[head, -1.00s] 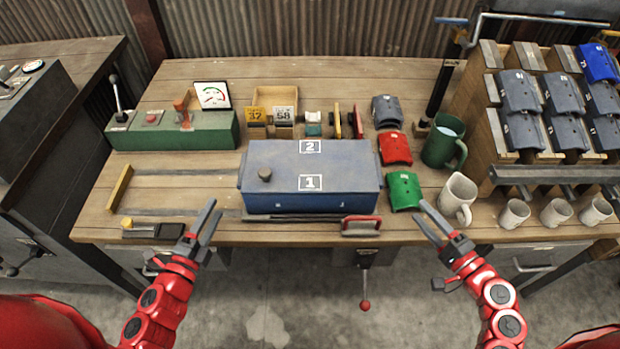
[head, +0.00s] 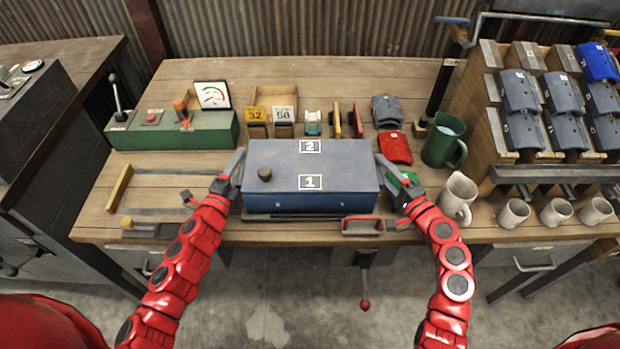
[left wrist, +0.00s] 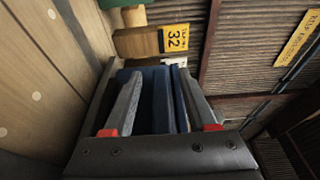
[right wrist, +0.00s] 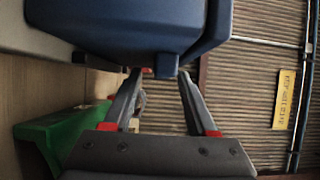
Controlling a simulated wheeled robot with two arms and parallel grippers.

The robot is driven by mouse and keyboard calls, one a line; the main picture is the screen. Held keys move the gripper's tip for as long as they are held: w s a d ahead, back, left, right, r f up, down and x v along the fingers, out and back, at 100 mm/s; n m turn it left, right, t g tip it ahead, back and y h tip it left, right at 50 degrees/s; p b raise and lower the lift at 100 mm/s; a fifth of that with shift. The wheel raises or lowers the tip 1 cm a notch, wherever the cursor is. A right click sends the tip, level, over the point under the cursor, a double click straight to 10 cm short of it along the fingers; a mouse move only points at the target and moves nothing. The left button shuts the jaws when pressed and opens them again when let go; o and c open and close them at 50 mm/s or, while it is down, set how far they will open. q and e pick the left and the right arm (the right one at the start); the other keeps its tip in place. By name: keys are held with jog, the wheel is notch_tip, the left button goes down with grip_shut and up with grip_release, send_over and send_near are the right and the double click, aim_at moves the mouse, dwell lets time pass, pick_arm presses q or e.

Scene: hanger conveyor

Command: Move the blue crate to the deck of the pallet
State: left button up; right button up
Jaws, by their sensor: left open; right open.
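The blue crate (head: 335,170) sits closed on the front middle of the workbench, with white labels 1 and 2 and a round knob on top. My left gripper (head: 232,172) is open at its left end; in the left wrist view a blue part of the crate (left wrist: 160,95) shows between the fingers. My right gripper (head: 385,172) is open at its right end; in the right wrist view the crate (right wrist: 130,25) fills the top, and a small blue lug (right wrist: 167,66) is at the fingertips. Whether either finger touches is unclear. No pallet is clearly in view.
Green (head: 402,178) and red (head: 395,148) curved pieces lie right of the crate, close to my right gripper. A green control box (head: 175,131) is at back left. The bench (head: 170,183) has grooves left of the crate.

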pick_arm(q)
jog(key=shift+w, duration=0.25)
pick_arm(e)
jog(key=shift+w+a, duration=0.15)
jog(key=shift+w, duration=0.05)
pick_arm(q)
grip_shut()
pick_arm(e)
grip_shut()
dwell(0.9)
